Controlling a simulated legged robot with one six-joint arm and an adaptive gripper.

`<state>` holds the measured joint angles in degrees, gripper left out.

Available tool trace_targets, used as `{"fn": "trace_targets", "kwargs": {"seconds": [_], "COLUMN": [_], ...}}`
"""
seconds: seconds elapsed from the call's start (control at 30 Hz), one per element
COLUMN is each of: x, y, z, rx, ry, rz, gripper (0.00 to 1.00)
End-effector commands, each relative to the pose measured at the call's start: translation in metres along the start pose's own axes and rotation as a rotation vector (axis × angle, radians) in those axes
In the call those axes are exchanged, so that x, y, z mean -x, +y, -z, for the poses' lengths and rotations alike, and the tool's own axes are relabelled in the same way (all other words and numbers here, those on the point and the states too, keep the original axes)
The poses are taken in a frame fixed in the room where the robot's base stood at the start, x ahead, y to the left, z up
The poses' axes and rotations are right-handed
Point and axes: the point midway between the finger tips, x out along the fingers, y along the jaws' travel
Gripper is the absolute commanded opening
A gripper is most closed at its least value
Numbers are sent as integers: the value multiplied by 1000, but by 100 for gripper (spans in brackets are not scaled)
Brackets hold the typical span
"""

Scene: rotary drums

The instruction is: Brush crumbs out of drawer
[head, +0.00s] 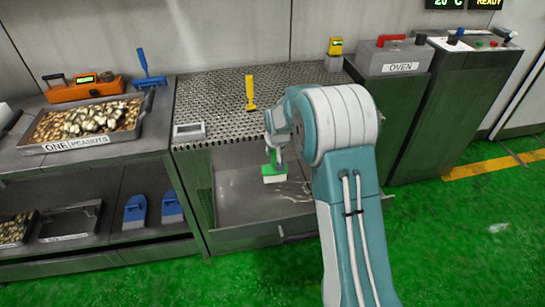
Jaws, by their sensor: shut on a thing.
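The open drawer (240,237) is a grey metal tray under the perforated metal bench top. Pale streaks and bits, which look like crumbs (297,190), lie on its floor at the right. My gripper (272,155) points down into the drawer and is shut on a brush (275,179) with a green top and white lower part. The brush is over the drawer's middle, just left of the pale bits. I cannot tell whether its bristles touch the floor. My arm hides the drawer's right part.
A tray of peanuts (85,125) stands on the left bench beside an orange device (85,90) and a blue brush (150,70). A yellow-handled tool (250,93) and a small grey box (189,131) are on the perforated top (215,100). The oven unit (395,58) stands right. Green floor is free.

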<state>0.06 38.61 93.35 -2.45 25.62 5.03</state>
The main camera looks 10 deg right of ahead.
Motion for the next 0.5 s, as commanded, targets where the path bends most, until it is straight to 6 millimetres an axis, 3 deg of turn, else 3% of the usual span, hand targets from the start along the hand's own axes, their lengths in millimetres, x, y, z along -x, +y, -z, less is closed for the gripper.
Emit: {"fn": "trace_targets", "kwargs": {"seconds": [0.3,0.5], "x": [28,36], "y": [-4,-3], "z": [10,12], "rx": [2,2], "ry": [3,1], "rz": [-2,-2], "gripper": [0,0]}}
